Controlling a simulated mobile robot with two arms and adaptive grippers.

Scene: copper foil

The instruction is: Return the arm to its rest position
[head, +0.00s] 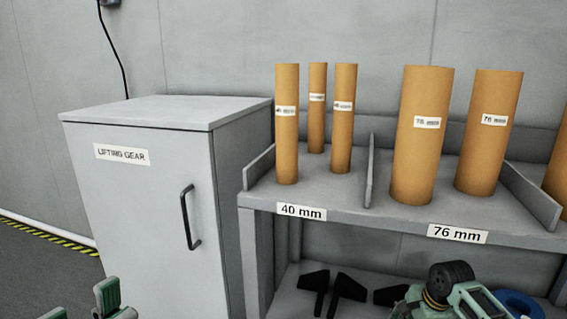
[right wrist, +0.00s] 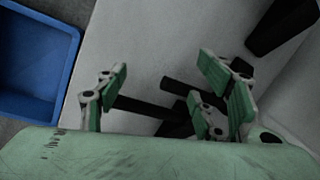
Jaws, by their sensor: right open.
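My left gripper (head: 80,307) shows at the bottom left edge of the head view. Only its green-padded fingertips are in frame; they stand apart with nothing visible between them. My green right arm (head: 440,297) comes in at the bottom right, in front of the rack's lower shelf. My right gripper (right wrist: 168,95) shows in the right wrist view with its green-padded fingers spread wide. Dark bars (right wrist: 150,107) show between and behind these fingers, over a pale surface; I see no grip on them. The right fingertips are not clear in the head view.
A grey rack (head: 330,199) holds several upright tan tubes (head: 420,140) above labels reading 40 mm and 76 mm. Black objects (head: 333,284) lie on its lower shelf. A grey cabinet (head: 150,180) stands at left. A blue bin (right wrist: 38,65) shows in the wrist view.

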